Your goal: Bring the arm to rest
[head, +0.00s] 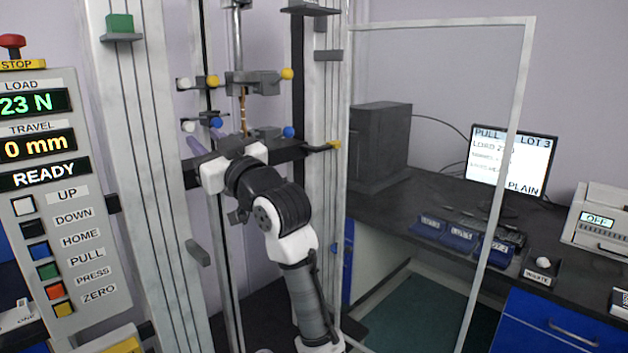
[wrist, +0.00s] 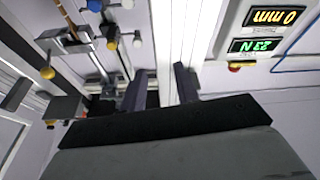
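My arm reaches up in front of the test machine in the head view. My gripper (head: 206,140) is at the machine's left side, left of the clamps. In the wrist view my gripper (wrist: 160,78) has its two dark fingers apart with nothing between them. A thin orange-brown specimen (head: 243,100) runs down from the upper clamp (head: 252,82) toward the lower clamp (head: 265,133). My gripper is apart from the specimen. The lower clamp is partly hidden behind my wrist.
A control panel (head: 60,190) reading 23 N, 0 mm and READY stands close on the left. Machine columns (head: 150,150) flank the arm. An open-looking framed guard (head: 500,150) is on the right, before a dark bench with a monitor (head: 510,160) and blue trays (head: 458,236).

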